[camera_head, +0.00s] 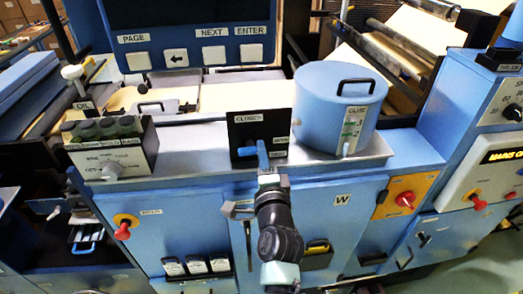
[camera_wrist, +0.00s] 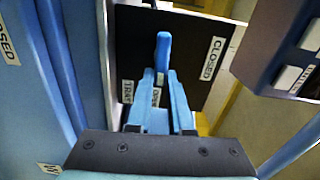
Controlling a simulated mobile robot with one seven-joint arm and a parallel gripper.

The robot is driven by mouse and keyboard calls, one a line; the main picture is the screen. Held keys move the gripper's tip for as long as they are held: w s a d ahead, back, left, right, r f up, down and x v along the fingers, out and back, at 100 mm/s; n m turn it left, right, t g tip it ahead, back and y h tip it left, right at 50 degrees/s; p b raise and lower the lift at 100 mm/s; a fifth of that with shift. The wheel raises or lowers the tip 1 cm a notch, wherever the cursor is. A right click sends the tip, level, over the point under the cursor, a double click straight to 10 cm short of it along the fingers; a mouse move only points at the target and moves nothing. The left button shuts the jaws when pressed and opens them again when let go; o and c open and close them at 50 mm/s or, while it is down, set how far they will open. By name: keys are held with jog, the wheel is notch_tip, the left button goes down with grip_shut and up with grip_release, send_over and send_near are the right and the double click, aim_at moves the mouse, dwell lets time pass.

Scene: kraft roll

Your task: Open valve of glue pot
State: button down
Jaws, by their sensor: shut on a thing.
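The glue pot (camera_head: 335,108) is a round blue drum with a black lid handle and a GLUE label, on the grey ledge. Left of it stands a black valve plate (camera_head: 240,133), which also shows in the wrist view (camera_wrist: 135,50). CLOSED is marked at its top and a partly hidden label, seemingly OPEN, at its right in the head view. A blue valve lever (camera_head: 262,151) sticks out from the plate. My gripper (camera_wrist: 161,76) is shut on this lever (camera_wrist: 163,52), its two blue fingers on either side. The lever's exact angle is hard to tell.
Below are blue cabinet doors (camera_head: 190,215) with red knobs. In the wrist view a blue wall (camera_wrist: 55,80) lies close on the left.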

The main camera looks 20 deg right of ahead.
jog(key=shift+f+m, duration=0.1)
jog(key=shift+m, duration=0.3)
jog(key=c, duration=0.8)
grip_release()
jog(key=v, duration=1.3)
jog(key=shift+b, duration=0.35)
